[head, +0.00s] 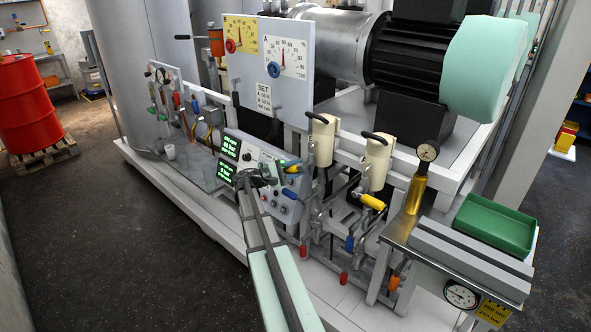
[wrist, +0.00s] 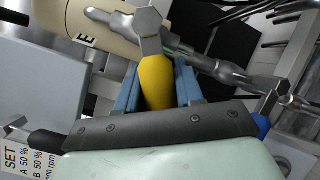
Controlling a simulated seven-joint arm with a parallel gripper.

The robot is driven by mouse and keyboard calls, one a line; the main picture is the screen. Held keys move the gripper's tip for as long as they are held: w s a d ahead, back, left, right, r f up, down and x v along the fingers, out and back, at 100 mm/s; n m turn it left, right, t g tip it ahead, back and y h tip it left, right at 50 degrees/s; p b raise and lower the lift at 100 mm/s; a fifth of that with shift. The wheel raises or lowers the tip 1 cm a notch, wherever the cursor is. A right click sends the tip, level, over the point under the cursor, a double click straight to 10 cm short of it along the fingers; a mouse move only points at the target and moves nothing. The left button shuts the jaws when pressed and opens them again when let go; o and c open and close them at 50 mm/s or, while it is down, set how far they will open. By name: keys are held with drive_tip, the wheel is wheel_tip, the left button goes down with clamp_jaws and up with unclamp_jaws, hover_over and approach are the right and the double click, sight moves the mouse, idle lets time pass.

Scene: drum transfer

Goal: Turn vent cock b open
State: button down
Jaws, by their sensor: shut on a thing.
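In the wrist view, a yellow lever handle (wrist: 155,82) sits between the blue fingers of my gripper (wrist: 155,95), which is shut on it. The handle joins a grey metal cock body (wrist: 150,32) with a hexagonal end, on a pipe. A second yellow handle (head: 372,201) is below the right cream housing (head: 377,160), apart from my gripper. I cannot read which cock is b.
A grey control box (head: 262,165) with green displays stands close to my gripper. Pipes and a blue handle (wrist: 262,126) are close on the right in the wrist view. A gauge on a brass body (head: 416,190) and a green tray (head: 495,224) stand farther right.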

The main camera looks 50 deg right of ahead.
drive_tip(key=c, duration=0.8)
unclamp_jaws()
drive_tip(key=v, duration=1.3)
drive_tip(key=shift+w+a, duration=0.2)
drive_tip(key=shift+a, duration=0.15)
drive_tip(key=shift+f, duration=0.1)
